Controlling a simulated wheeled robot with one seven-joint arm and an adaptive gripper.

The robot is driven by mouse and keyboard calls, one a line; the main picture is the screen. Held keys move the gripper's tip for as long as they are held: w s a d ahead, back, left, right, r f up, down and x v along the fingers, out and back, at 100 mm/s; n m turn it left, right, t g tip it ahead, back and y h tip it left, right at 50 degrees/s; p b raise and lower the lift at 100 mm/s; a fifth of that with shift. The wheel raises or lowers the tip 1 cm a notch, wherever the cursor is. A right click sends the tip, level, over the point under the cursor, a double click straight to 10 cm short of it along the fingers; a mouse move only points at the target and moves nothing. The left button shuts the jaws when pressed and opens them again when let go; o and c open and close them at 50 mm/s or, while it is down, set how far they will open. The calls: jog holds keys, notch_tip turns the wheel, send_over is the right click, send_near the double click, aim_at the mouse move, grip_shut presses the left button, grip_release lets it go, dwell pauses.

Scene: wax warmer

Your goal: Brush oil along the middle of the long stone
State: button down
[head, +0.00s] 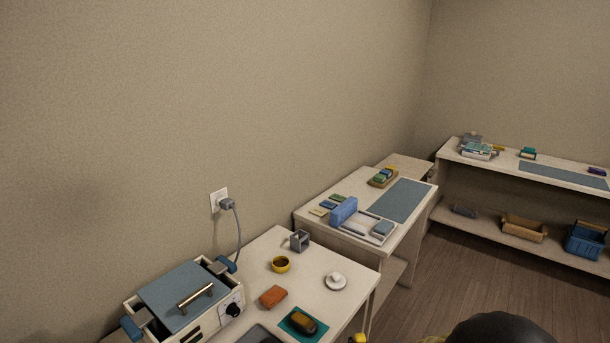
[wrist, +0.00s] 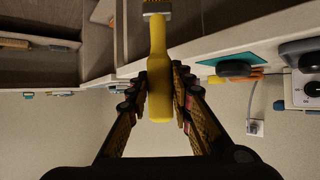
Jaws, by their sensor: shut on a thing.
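My gripper (wrist: 161,88) is shut on the yellow handle of a brush (wrist: 158,60) in the wrist view. The brush's pale grey head (wrist: 157,8) is cut by the top edge of that view, so its bristles are hidden. In the head view a bit of yellow (head: 359,338), probably the brush, shows at the bottom edge beside the near table. I cannot tell for sure which thing is the long stone. A long blue block (head: 343,210) stands on the second table beside a pale tray (head: 356,229) with a grey-blue block (head: 382,228).
A blue-grey mat (head: 402,200) lies clear on the second table. Shelves stand right.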

jog(key=s+d+f+b, duration=0.1)
jog(key=s+d+f, duration=0.1)
jog(key=f, duration=0.3)
jog(key=shift+s+d+m+h, duration=0.35)
jog(key=shift+d+m+h, duration=0.05)
jog(key=shift+d, duration=0.3)
